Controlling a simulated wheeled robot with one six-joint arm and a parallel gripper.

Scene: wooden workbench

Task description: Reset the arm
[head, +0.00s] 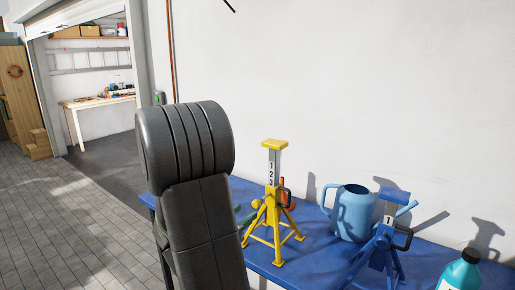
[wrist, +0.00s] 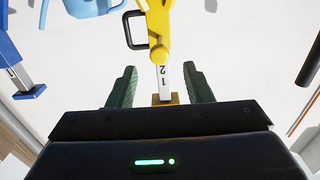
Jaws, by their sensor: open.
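My gripper (wrist: 159,88) shows in the wrist view with its two green fingers spread apart and nothing held between them. The yellow jack stand (wrist: 158,25) shows beyond it, upside down in that view, with its numbered post and top in line with the gap between the fingers. I cannot tell how far off the stand is.
On the blue bench (head: 312,257) stand the yellow jack stand (head: 271,205), a blue watering can (head: 352,213), a blue jack stand (head: 385,240) and a teal bottle (head: 461,274). Something orange (head: 288,192) is partly hidden behind the yellow stand. Paved floor (head: 70,215) lies open at left.

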